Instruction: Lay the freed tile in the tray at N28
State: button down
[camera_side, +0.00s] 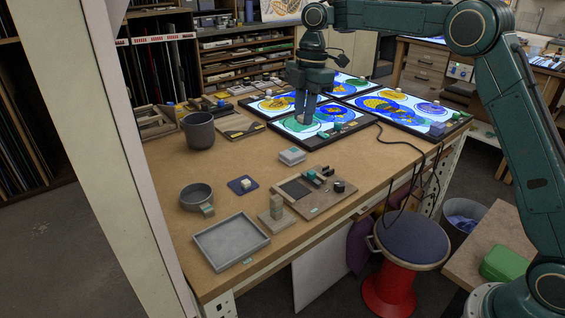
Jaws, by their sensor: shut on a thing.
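My gripper (307,118) points down over the near light panel (345,128), at its green and blue painted glass. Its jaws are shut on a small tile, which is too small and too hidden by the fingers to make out. I cannot tell whether the tile touches the panel. A shallow grey rectangular tray (231,242) lies at the front left of the bench, well away from my gripper, and looks empty. A small tag shows at its front edge, but I cannot read N28 on it.
A dark grey pot (199,130), a round grey bowl (196,197), a stacked block stand (277,215), a tool board (315,192) and a small pale box (291,156) stand on the bench (240,165). More lit panels (400,108) lie behind. Cables hang at the right edge.

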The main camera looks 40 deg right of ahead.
jog(key=shift+a+f, duration=0.1)
jog(key=shift+a, duration=0.05)
jog(key=s+a+f, duration=0.1)
jog(key=a+f, duration=0.4)
jog(key=a, duration=0.2)
jog(key=s+a+f, duration=0.1)
jog(key=a+f, duration=0.3)
jog(key=a, duration=0.4)
jog(key=s+a+f, duration=0.2)
jog(key=a+f, duration=0.3)
jog(key=a, duration=0.3)
jog(key=shift+f, duration=0.3)
jog(key=shift+f, duration=0.15)
jog(key=shift+f, duration=2.25)
jog(key=shift+f, duration=0.55)
jog(key=c, duration=1.2)
grip_release()
